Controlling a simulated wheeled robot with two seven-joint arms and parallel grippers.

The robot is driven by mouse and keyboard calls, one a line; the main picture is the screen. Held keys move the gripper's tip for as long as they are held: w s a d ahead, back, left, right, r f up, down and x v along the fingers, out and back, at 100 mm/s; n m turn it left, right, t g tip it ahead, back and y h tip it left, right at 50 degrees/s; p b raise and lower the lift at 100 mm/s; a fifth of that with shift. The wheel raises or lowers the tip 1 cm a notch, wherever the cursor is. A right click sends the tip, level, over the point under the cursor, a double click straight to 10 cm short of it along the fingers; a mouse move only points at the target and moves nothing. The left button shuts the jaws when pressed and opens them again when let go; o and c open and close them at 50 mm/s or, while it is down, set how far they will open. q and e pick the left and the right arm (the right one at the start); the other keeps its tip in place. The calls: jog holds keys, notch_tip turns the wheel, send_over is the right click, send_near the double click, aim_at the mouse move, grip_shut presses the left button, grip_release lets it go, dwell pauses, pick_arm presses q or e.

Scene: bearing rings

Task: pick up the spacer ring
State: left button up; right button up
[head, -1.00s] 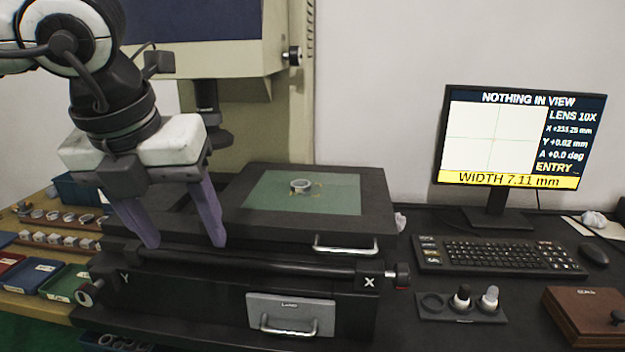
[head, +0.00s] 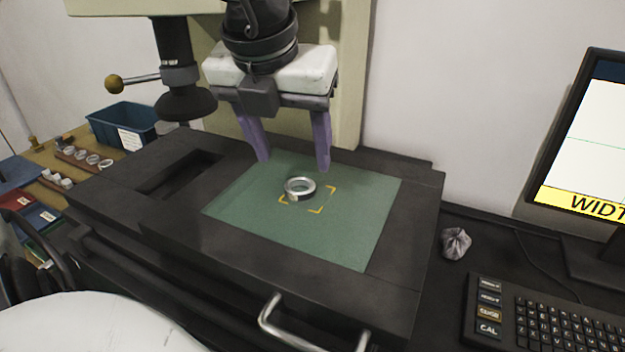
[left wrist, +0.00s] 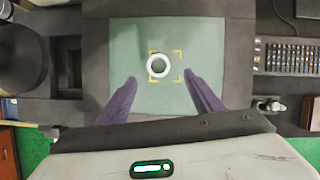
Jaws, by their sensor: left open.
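The spacer ring (head: 299,189) is a silver metal ring lying flat on the green stage plate (head: 352,239), at the left part of a yellow corner-marked square. In the left wrist view the ring (left wrist: 149,66) lies beyond the fingertips, between their lines. My left gripper (head: 293,165) is open and empty, with its two purple fingers pointing down above the plate. In the head view its fingertips appear just behind the ring, apart from it; the exact height is hard to tell. My right gripper does not show.
The black stage (head: 120,205) surrounds the plate, with a metal handle (head: 310,330) in front. A dark lens column (head: 185,100) stands at left. A monitor (head: 590,150), keyboard (head: 570,325) and crumpled cloth (head: 455,243) are at right. A blue bin (head: 122,128) is at far left.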

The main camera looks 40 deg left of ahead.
aim_at(300, 185)
pick_arm(q)
jog(key=shift+x, duration=3.7)
jog(key=shift+a, duration=0.15)
jog(key=c, duration=1.2)
jog(key=shift+r, duration=0.1)
